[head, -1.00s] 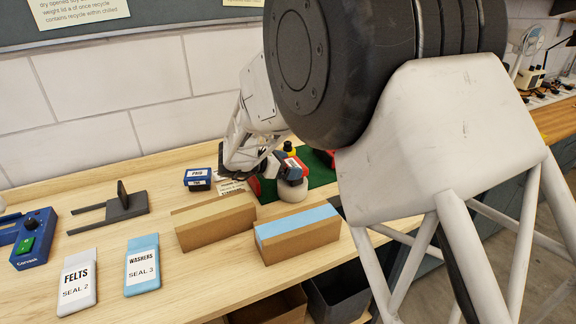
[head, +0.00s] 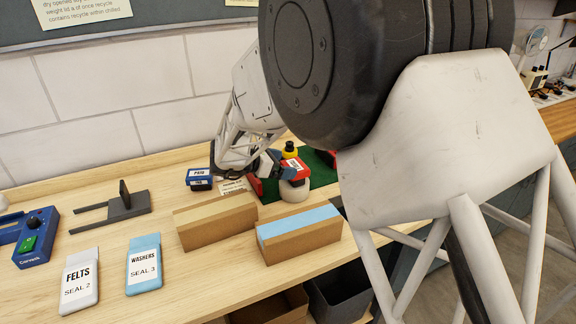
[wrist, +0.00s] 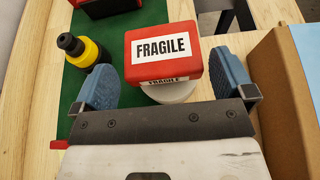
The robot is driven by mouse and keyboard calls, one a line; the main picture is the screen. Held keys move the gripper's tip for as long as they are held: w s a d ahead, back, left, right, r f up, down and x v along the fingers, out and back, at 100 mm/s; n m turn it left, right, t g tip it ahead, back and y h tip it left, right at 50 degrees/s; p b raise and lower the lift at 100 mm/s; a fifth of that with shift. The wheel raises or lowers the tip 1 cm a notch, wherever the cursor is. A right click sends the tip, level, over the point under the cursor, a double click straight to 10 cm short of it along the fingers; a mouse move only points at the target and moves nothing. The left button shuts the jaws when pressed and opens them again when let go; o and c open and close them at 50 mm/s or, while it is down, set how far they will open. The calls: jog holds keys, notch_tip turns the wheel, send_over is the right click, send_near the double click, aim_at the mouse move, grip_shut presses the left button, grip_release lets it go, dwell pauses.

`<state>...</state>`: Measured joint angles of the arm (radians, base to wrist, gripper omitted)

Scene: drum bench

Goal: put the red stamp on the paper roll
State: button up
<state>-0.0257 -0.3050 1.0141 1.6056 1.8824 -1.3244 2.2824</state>
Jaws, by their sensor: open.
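The red stamp (wrist: 163,52), a red block with white FRAGILE labels, sits on top of a white round thing (wrist: 172,92), which looks like the paper roll; most of it is hidden under the stamp in the wrist view. In the head view the stamp (head: 294,169) is above the white rounded base (head: 291,195) at the front edge of the green mat. My gripper (wrist: 165,68) is open, its blue fingers apart on either side of the stamp, with gaps to it. In the head view my gripper (head: 265,164) is just left of the stamp.
A yellow and black object (wrist: 82,48) stands on the green mat (wrist: 140,22), near my left finger. A cardboard block (head: 215,221) and a blue-topped one (head: 300,232) stand in front. A blue stamp (head: 198,180) lies left. My arm hides the bench at right.

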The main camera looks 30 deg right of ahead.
jog(key=v, duration=0.9)
dwell(0.4)
jog(key=w+a+r+n+t+y, duration=0.1)
jog(key=w+r+n+t+y, duration=0.3)
jog(key=r+n+t, duration=0.9)
jog(key=s+a+r+n+y, duration=0.3)
jog(key=s+a+n+y, duration=0.45)
jog(key=n, duration=0.95)
jog(key=s+f+n+g, duration=0.2)
jog(key=s+n+g, duration=0.1)
jog(key=s+n, duration=0.5)
jog(key=s+d+f+n+g+y, duration=0.1)
jog(key=s+n+g, duration=0.3)
jog(key=s+n, duration=0.4)
jog(key=s+d+f+n+g, duration=0.1)
jog(key=s+f+n+g, duration=0.2)
jog(key=s+n, duration=0.4)
jog(key=s+f, duration=0.1)
jog(key=s, duration=0.7)
jog(key=shift+s+d+n+y, duration=0.25)
jog(key=shift+s+n+y, duration=0.1)
jog(key=shift+s+n, duration=0.05)
